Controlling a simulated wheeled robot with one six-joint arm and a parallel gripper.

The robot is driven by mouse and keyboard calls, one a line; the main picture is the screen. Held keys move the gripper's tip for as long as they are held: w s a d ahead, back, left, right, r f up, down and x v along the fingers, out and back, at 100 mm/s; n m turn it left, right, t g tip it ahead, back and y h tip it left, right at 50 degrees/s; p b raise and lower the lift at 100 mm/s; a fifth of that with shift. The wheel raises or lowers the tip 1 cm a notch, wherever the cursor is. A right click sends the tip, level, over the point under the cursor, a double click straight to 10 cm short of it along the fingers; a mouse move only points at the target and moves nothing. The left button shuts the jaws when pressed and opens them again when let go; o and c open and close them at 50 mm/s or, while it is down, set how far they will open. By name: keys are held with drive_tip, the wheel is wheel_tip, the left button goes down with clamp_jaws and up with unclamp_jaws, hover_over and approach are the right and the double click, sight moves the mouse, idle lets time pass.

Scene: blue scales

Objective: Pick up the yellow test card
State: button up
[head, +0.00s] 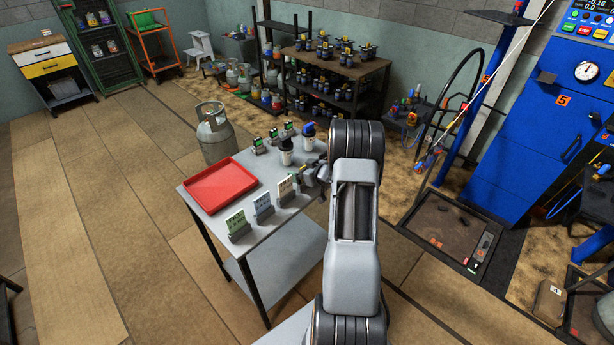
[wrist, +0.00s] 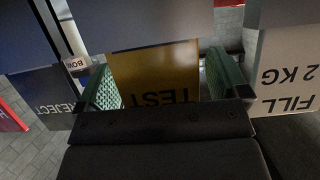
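The yellow test card (wrist: 152,72), with "TEST" on it, is in the middle of the wrist view. It shows upside down there, with its dark grey holder (wrist: 160,22) above it. My gripper (wrist: 168,84) has one green-padded finger on each side of the card. The fingers stand apart, with a gap seen at the right of the card; whether the left finger touches it I cannot tell. In the head view my gripper (head: 314,175) is over the table's right edge, where my arm and gripper mostly hide the yellow card.
A white "FILL 2 KG" card (wrist: 287,70) and a "REJECT" card (wrist: 48,92) stand close by.

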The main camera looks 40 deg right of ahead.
drive_tip(key=c, duration=0.9)
drive_tip(key=shift+r, duration=0.1)
drive_tip(key=shift+c, duration=0.2)
